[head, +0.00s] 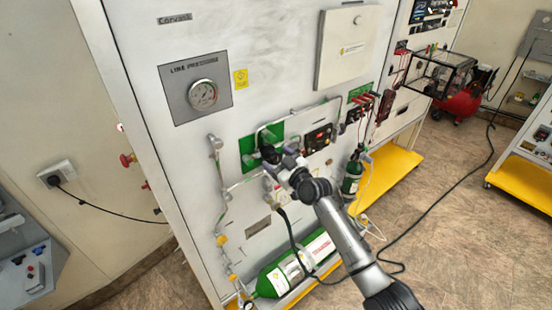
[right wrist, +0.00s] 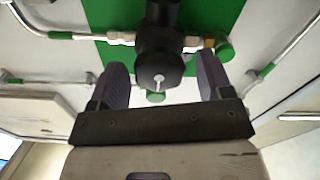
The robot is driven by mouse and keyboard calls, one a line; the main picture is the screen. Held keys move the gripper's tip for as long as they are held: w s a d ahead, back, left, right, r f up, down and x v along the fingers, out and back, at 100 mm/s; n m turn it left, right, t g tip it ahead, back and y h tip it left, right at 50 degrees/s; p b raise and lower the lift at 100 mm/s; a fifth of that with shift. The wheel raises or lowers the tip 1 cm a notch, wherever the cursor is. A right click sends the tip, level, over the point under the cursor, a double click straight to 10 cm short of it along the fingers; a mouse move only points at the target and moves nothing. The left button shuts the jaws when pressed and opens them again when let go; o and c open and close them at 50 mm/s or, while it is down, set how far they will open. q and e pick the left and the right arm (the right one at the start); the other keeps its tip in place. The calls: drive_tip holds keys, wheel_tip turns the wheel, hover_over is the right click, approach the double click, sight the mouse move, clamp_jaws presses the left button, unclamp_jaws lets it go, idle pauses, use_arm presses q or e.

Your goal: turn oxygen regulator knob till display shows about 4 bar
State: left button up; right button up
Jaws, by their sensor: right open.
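The black regulator knob (right wrist: 160,68) has a white mark on its face and sits in front of a green panel in the right wrist view. In the head view the black regulator (head: 268,152) is partly hidden by my right gripper (head: 280,160). In the right wrist view my right gripper (right wrist: 162,78) is open, one finger on each side of the knob, with a visible gap on both sides. I cannot tell how deep the knob sits between the fingers. A dark display unit (head: 319,138) is right of the regulator; its reading is too small to make out. My left gripper is not in view.
A round line pressure gauge (head: 203,94) is on the panel at upper left. Pipes (head: 240,181) run around the regulator. A green cylinder (head: 283,274) lies below, and another green cylinder (head: 352,177) stands to the right. Open floor (head: 440,215) lies right of my arm.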

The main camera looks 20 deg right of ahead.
drive_tip(key=shift+w+a, duration=0.15)
drive_tip(key=shift+w, duration=0.25)
drive_tip(key=c, duration=0.9)
drive_tip(key=shift+m, duration=0.3)
